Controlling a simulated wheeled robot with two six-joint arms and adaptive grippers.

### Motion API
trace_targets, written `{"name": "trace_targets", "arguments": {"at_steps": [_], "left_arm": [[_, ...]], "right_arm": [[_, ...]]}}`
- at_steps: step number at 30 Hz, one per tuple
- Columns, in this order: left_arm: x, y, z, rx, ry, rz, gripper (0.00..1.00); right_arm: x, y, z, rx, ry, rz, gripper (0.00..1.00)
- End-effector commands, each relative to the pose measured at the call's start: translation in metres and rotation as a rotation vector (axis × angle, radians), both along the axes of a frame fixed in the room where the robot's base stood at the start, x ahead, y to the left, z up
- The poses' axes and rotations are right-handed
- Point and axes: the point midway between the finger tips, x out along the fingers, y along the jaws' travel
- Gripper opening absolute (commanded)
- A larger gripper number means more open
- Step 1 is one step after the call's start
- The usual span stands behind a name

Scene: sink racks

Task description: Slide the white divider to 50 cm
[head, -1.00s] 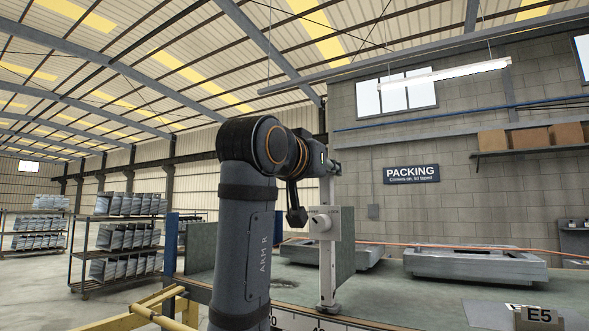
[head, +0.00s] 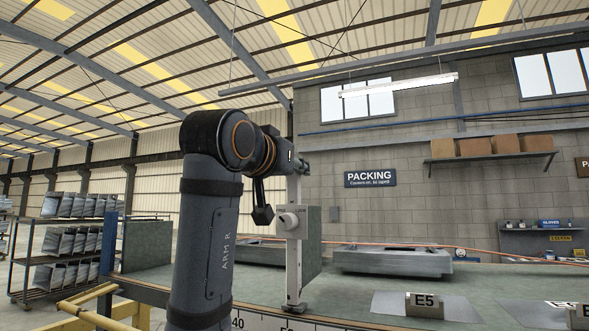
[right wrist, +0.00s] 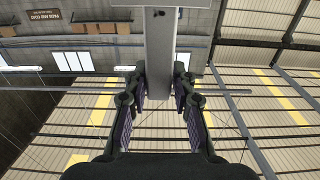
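The white divider (head: 293,255) stands upright on the bench, a pale post with a round knob at mid-height and a green-grey panel (head: 314,240) behind it. Its foot is by the scale (head: 262,323) on the bench's front edge, close to the 50 mark and right of the 40 mark. My right gripper (head: 301,167) is at the top of the post. In the right wrist view, the post (right wrist: 161,45) fills the gap between the fingers (right wrist: 160,88), and the pads appear to press on both sides. My left gripper is out of view.
Grey metal trays (head: 392,261) lie at the back of the bench. A block marked E5 (head: 424,305) sits on a grey plate to the right, with another farther right. A loaded rack (head: 62,245) and a yellow frame (head: 88,308) are at the left.

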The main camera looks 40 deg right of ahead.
Motion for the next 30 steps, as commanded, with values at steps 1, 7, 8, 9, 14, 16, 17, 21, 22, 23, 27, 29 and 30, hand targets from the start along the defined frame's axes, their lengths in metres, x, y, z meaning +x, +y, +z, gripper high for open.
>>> {"name": "trace_targets", "arguments": {"at_steps": [1, 7, 8, 9, 14, 16, 17, 21, 22, 23, 27, 29, 30], "left_arm": [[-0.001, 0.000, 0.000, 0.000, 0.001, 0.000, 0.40], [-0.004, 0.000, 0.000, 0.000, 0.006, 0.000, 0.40], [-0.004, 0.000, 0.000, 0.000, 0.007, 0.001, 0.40], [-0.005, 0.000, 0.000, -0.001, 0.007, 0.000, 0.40], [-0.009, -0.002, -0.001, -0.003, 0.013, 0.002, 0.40], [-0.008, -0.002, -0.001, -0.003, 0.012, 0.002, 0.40], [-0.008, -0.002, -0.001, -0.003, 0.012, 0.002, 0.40], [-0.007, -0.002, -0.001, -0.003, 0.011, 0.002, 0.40], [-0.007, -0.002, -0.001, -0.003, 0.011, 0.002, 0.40], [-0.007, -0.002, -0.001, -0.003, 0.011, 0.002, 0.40], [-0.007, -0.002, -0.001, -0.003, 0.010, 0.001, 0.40], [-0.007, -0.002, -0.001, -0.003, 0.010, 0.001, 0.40], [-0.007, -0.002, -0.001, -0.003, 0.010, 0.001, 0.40]], "right_arm": [[0.000, 0.000, 0.000, 0.000, 0.001, 0.000, 0.36], [0.000, 0.000, 0.000, -0.001, 0.001, 0.001, 0.45], [0.000, 0.000, 0.000, -0.001, 0.001, 0.001, 0.45], [0.000, 0.000, 0.000, -0.001, 0.001, 0.000, 0.45], [-0.002, 0.007, 0.001, -0.002, -0.001, 0.004, 0.45], [-0.005, 0.018, 0.001, -0.002, 0.000, 0.006, 0.45], [-0.008, 0.023, 0.000, -0.002, 0.000, 0.006, 0.45], [-0.018, 0.049, 0.000, -0.001, 0.000, 0.006, 0.45], [-0.020, 0.053, 0.000, -0.001, 0.001, 0.006, 0.45], [-0.022, 0.057, 0.000, -0.001, 0.001, 0.005, 0.45], [-0.027, 0.068, 0.000, 0.000, 0.001, 0.002, 0.45], [-0.028, 0.070, 0.000, 0.000, 0.001, 0.001, 0.45], [-0.028, 0.070, 0.000, 0.000, 0.001, 0.001, 0.45]]}}
